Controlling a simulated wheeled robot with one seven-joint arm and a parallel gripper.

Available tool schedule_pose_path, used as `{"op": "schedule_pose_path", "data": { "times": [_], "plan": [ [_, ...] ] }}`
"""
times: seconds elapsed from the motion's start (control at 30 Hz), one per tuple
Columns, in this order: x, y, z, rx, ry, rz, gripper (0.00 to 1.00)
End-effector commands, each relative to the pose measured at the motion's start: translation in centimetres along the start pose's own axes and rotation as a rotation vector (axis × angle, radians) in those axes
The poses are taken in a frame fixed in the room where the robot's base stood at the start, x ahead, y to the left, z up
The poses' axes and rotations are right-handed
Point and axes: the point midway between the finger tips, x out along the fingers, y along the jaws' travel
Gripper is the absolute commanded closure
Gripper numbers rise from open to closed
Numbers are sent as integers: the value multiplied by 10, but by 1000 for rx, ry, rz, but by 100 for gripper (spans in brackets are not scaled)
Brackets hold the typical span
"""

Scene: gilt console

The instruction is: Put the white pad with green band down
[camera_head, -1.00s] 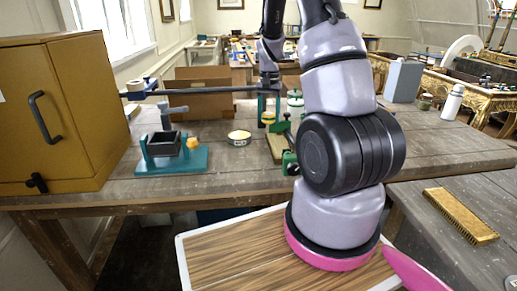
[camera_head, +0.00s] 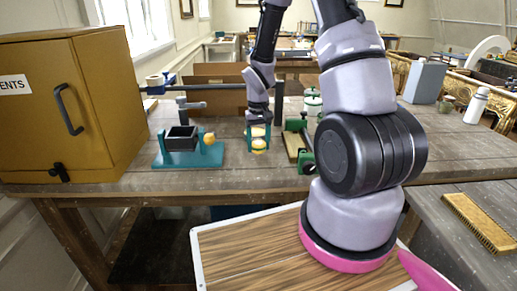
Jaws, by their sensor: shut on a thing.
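My gripper (camera_head: 258,137) points down over the wooden bench, with its teal fingers shut on a small pale thing, the white pad with green band (camera_head: 258,132). The pad is tiny in view and looks yellowish; its green band cannot be told from the teal fingers. Right below the gripper is a small round tin (camera_head: 259,147) with a yellow top, standing on the bench. The pad and fingertips overlap the tin's back edge in this view. I cannot tell whether they touch it.
A teal stand with a black square cup (camera_head: 181,139) and a yellow knob is close on the left. A green-and-wood fixture (camera_head: 294,145) and white jars with green parts (camera_head: 313,103) are close on the right. A yellow cabinet (camera_head: 110,105) fills the far left. Bare bench (camera_head: 235,172) lies in front.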

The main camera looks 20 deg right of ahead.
Motion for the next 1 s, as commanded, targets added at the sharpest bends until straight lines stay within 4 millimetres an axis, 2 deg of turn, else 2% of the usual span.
{"op": "schedule_pose_path", "data": {
  "times": [0.03, 0.13, 0.5, 0.53, 0.6, 1.0],
  "plan": [
    [8, 0, 1, -1, -4, 1, 88],
    [16, 0, 0, 0, -1, 0, 88],
    [20, 0, 0, 0, 0, 0, 88],
    [20, 0, 0, 0, 0, 0, 28],
    [20, 0, 0, 1, 1, 0, 6],
    [14, 0, -1, 1, 3, 0, 6]
  ]
}}
